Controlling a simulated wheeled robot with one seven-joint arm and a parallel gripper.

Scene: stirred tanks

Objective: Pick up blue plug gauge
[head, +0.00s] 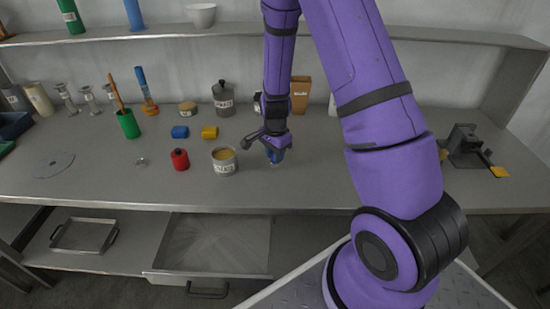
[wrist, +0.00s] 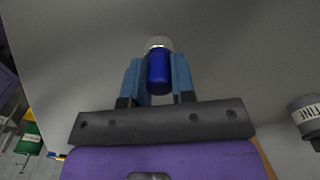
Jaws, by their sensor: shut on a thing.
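The blue plug gauge (wrist: 159,70) is a short dark blue cylinder with a pale metallic end. In the wrist view it sits between the two blue fingers of my gripper (wrist: 156,78), which is shut on it. In the head view my gripper (head: 275,154) points down over the table's middle, with a small blue part (head: 276,156) at its tip. I cannot tell whether the gauge touches the tabletop.
An open tin (head: 224,168) with yellow contents stands just left of my gripper. A dark vise-like device (head: 464,142) stands at right. The front right tabletop is clear.

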